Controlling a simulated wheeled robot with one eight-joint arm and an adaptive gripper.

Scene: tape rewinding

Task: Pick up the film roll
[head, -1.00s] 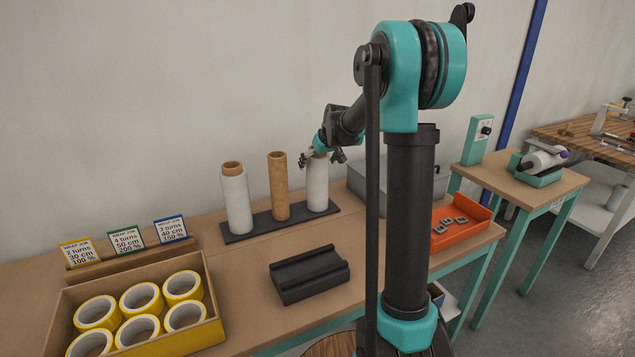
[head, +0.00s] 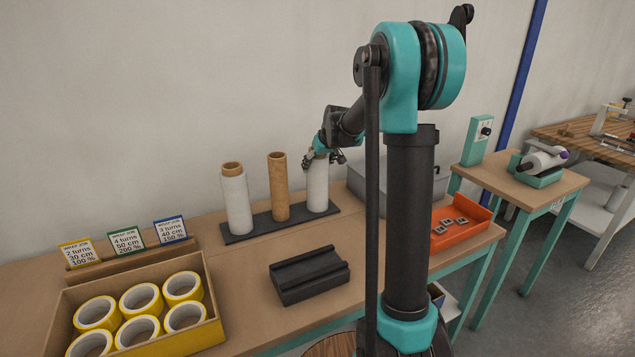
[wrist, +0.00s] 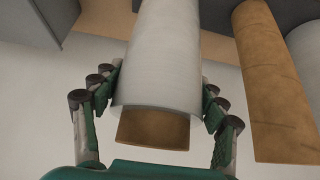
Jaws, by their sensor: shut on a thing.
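The film roll (head: 317,188) is a white roll standing upright at the right end of a dark rack (head: 297,217) on the table. My gripper (head: 322,158) is at its top end. In the wrist view, the fingers of my gripper (wrist: 162,98) are shut on the white film roll (wrist: 166,55), one on each side. Its brown core (wrist: 153,130) sticks out between the fingers toward the palm. The roll's lower end seems to be still at the rack; whether it is clear of it I cannot tell.
A bare brown core (head: 278,187) and another white roll (head: 236,200) stand on the same rack to the left. A black cradle (head: 310,275) lies in front, a box of yellow tape (head: 215,330) at front left. A grey bin (head: 368,188) and orange tray (head: 470,238) are to the right.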

